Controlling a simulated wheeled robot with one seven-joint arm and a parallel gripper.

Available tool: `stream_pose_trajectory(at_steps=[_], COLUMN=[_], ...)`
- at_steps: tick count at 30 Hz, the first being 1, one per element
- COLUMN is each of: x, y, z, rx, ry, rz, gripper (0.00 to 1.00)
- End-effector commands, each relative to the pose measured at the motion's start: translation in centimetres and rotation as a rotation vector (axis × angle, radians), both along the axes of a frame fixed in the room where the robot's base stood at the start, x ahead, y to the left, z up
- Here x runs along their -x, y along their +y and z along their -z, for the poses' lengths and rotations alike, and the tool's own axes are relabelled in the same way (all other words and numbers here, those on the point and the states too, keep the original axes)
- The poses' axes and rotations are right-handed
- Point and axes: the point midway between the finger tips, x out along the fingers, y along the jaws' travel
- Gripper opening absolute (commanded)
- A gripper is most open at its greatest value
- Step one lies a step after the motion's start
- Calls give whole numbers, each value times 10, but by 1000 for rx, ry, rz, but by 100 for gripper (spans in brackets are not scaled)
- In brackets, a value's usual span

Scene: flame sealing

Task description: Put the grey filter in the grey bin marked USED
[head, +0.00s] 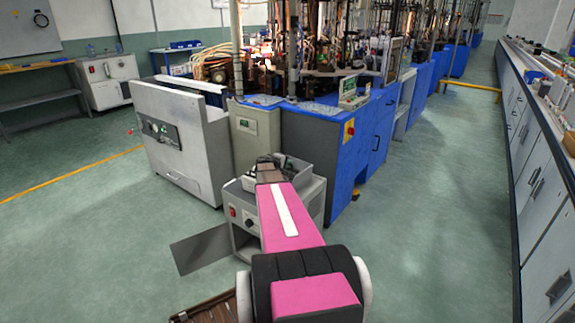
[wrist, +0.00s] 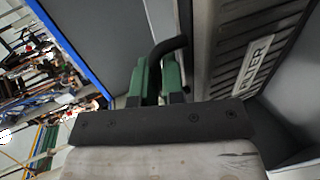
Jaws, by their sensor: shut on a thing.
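In the wrist view, my gripper (wrist: 157,75) has green fingers closed on a curved black handle (wrist: 168,46). The handle bends towards a grey ribbed panel (wrist: 228,85) with a pale label reading FILTER (wrist: 258,62). This looks like the grey filter, though where the handle joins it is not clear. In the head view my pink arm reaches over a small grey cabinet, and its forearm hides most of the gripper and the filter. I see no bin marked USED in either view.
The small grey cabinet (head: 240,208) has a red switch and a dark knob. A flat dark grey panel (head: 205,250) sticks out at its left. A larger grey unit (head: 180,145) and blue machines (head: 345,160) stand behind. Open green floor (head: 430,220) lies to the right.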

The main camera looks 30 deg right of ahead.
Motion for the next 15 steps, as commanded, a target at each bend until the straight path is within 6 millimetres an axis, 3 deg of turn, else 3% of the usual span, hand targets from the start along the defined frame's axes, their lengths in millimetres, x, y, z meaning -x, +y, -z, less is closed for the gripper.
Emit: stream_pose_trajectory(at_steps=[2,5,6,15], x=[0,0,0,0], y=[0,0,0,0], z=[2,2,2,0], rx=[0,0,0,-2], ry=[0,0,0,0], rz=[0,0,0,0], gripper=[0,32,35,35])
